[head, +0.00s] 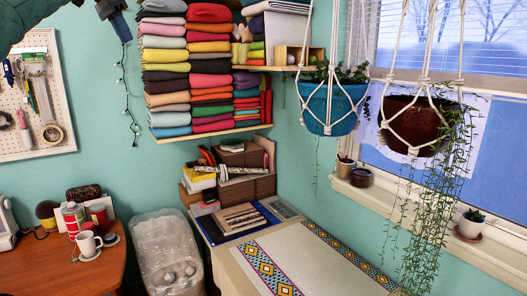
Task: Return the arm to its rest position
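My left arm comes in at the top left corner. Its dark gripper (121,28) hangs at the top edge, in front of the teal wall and left of the folded fabric stacks. It is small and partly cut off by the frame, and I cannot tell whether its fingers are apart. I see nothing hanging from it. My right gripper is not in view.
Folded fabrics (210,70) fill a wall shelf near the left gripper. A pegboard (45,130) hangs at left. Hanging planters (330,108) are at right.

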